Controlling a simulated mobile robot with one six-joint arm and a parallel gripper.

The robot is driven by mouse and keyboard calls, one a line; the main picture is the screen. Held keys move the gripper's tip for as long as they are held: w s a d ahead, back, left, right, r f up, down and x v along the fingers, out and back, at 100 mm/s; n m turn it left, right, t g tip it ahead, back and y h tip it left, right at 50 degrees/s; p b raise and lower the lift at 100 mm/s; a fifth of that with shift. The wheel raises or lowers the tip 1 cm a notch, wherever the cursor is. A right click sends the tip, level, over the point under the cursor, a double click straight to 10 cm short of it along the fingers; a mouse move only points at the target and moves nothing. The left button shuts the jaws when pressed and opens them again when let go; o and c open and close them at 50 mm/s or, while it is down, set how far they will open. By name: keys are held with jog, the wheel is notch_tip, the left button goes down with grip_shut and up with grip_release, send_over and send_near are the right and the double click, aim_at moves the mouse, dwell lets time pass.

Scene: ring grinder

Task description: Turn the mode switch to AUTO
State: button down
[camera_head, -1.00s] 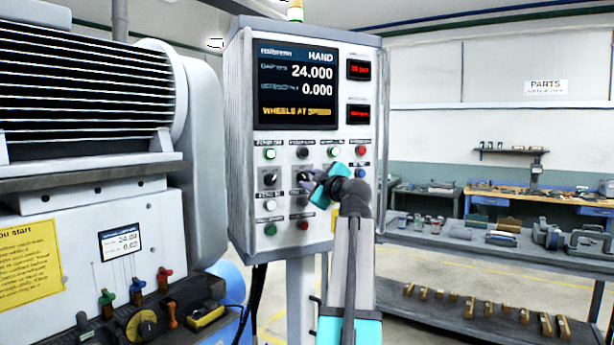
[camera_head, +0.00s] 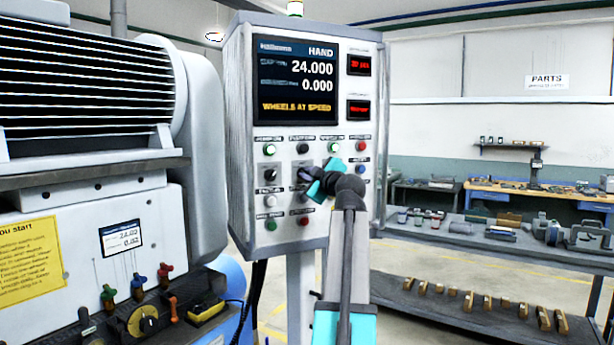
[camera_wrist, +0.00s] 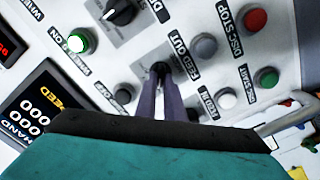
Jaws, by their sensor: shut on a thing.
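The control panel (camera_head: 240,130) stands upright, and its screen (camera_head: 297,85) reads HAND at the top. My gripper (camera_head: 303,176) reaches in from the right to the second switch in the row of knobs. In the wrist view my two dark fingers (camera_wrist: 166,82) are shut on a small black knob (camera_wrist: 160,67), taken as the mode switch. The fingers cover most of it; its label and pointer position cannot be read. Another black selector knob (camera_head: 270,175) is just left of it and also shows in the wrist view (camera_wrist: 120,11).
A lit green button (camera_head: 269,150) sits above the left knob. Close to my fingers are a grey button (camera_wrist: 206,46), a white button (camera_wrist: 227,98) and a red button (camera_wrist: 256,20). The grinder (camera_head: 90,215) stands left; a bench (camera_head: 455,235) stands right, behind my arm.

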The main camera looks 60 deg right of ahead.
jog(key=shift+m+b, duration=0.4)
jog(key=shift+b, duration=0.05)
jog(key=m, duration=0.6)
jog(key=m+b, duration=0.1)
jog(key=m, duration=0.5)
jog(key=m+b, duration=0.1)
jog(key=m, duration=0.6)
jog(key=shift+s+d+r, duration=0.1)
jog(key=shift+s+d, duration=0.1)
jog(key=shift+d, duration=0.15)
jog(key=c, duration=1.9)
grip_release()
jog(key=shift+o, duration=0.2)
jog(key=shift+s, duration=0.1)
